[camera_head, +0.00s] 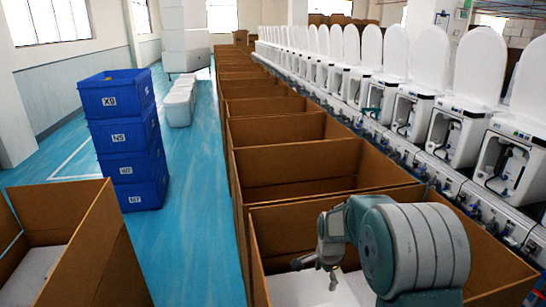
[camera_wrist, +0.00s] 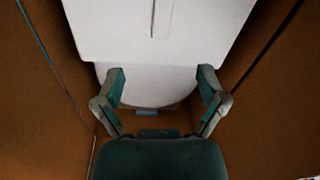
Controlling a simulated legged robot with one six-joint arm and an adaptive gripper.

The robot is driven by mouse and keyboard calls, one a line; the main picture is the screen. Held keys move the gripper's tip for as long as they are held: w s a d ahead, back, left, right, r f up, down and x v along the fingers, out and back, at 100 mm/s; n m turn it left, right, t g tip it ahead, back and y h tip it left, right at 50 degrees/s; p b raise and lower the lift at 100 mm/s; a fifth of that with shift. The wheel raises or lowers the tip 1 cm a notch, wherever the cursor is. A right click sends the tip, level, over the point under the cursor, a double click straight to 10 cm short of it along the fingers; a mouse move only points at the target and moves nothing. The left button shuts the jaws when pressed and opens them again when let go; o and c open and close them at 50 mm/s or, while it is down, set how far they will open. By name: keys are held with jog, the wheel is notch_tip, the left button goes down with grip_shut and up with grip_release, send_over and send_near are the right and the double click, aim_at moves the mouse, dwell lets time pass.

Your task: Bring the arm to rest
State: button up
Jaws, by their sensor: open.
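My gripper (camera_head: 316,267) is over the nearest cardboard box (camera_head: 285,222) in the head view, with my arm reaching in from the right. In the wrist view my gripper (camera_wrist: 161,80) has its two fingers spread wide apart and nothing between them. It points down into the box, above a white object (camera_wrist: 160,35) with a flat part and a rounded edge. Whether the fingers touch the white object cannot be told. The brown box walls stand on both sides of the fingers.
A row of open cardboard boxes (camera_head: 278,130) runs into the distance. Toilets with raised lids (camera_head: 470,75) line the right. Stacked blue crates (camera_head: 128,138) stand at the left on the blue floor (camera_head: 195,215). Another open box (camera_head: 105,245) is at the lower left.

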jog(key=s+r+n+t, duration=0.2)
jog(key=s+r+n, duration=0.5)
jog(key=s+r, duration=0.8)
jog(key=s+r+n+t, duration=0.1)
jog(key=s+r+n, duration=0.2)
jog(key=s, duration=0.4)
jog(key=s+r+n+t, duration=0.1)
jog(key=s+r+n, duration=0.2)
jog(key=s, duration=0.4)
jog(key=shift+n+t, duration=0.3)
jog(key=shift+t, duration=0.1)
